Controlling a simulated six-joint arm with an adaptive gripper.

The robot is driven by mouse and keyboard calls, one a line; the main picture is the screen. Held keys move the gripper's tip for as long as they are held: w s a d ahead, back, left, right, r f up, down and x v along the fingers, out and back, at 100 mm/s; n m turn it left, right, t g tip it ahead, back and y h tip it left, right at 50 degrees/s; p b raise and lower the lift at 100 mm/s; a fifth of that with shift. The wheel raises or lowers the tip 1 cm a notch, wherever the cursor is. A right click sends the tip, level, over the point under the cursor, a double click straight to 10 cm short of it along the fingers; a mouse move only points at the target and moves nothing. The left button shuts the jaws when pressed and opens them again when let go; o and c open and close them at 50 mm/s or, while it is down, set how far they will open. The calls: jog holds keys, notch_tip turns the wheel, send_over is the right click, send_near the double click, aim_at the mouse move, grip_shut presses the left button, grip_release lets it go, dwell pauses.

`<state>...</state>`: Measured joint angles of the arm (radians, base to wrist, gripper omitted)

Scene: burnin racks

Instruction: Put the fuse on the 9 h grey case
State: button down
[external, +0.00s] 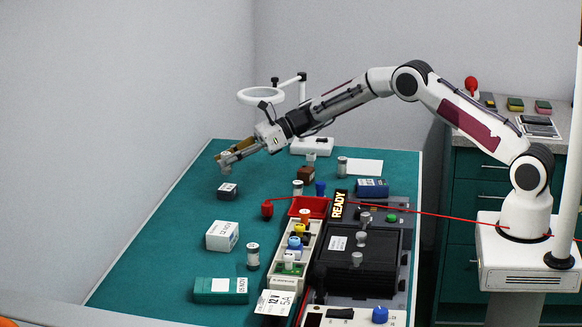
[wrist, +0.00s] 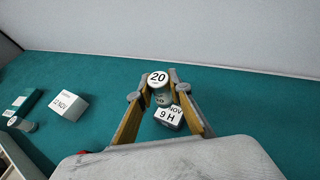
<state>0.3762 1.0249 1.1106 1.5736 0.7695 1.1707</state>
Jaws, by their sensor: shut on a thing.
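My gripper (external: 226,160) is shut on a small pale cylindrical fuse with a white top marked 20 (wrist: 159,80). The fuse is upright between the fingertips in the wrist view; in the external view it is small and partly covered by the fingers. The grey case (external: 227,192) is a small dark box with a white label on top, standing on the green mat. In the wrist view the case (wrist: 170,116) shows the label 9 H, and the held fuse covers part of it. In the external view the fuse is above the case, with a gap between them.
A white case (external: 222,236), a green case (external: 221,290) and a loose fuse (external: 253,256) stand nearer the front. A row of coloured parts in a rack (external: 285,268), a red tray (external: 309,207) and a READY panel (external: 338,204) lie right. The mat around the grey case is clear.

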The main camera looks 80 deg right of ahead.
aim_at(227, 169)
jog(key=shift+f, duration=1.9)
jog(key=shift+f, duration=0.15)
jog(key=c, duration=1.8)
grip_release()
jog(key=shift+c, duration=0.2)
jog(key=v, duration=1.2)
jog(key=shift+d, duration=0.1)
